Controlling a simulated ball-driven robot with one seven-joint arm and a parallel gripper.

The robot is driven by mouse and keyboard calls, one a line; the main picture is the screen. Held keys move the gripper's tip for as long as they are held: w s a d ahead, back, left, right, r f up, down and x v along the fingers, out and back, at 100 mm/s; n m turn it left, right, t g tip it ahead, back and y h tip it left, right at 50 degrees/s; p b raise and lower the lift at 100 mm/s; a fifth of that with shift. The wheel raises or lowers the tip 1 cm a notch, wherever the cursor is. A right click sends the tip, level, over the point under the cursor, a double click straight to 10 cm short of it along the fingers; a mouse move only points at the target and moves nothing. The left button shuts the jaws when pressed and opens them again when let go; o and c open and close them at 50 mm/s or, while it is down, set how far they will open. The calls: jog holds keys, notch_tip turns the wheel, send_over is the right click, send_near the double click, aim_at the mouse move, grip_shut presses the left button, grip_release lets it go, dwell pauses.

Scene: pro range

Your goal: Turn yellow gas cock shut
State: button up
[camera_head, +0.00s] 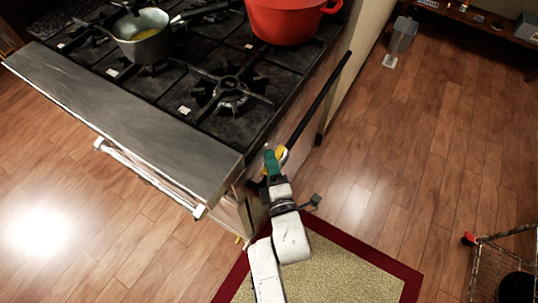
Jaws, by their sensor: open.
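The yellow gas cock (282,152) shows as a small yellow piece with a pale part beside it, at the stove's right side near the lower end of a black pipe. My gripper (272,158), with green fingers, is right beside it on its left and overlaps it in the picture. The gripper is open. Part of the cock is hidden behind the fingers, and I cannot tell whether they touch it. The angle of its handle is not clear.
The stove (150,127) fills the upper left, with a grey pan (143,45) and a red pot (288,22) on top. The black pipe (318,100) slants up along its side. A red-bordered rug (345,277) lies below; a wire cart (490,262) stands lower right.

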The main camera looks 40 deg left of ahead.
grip_shut()
dwell(0.3)
dwell(0.3)
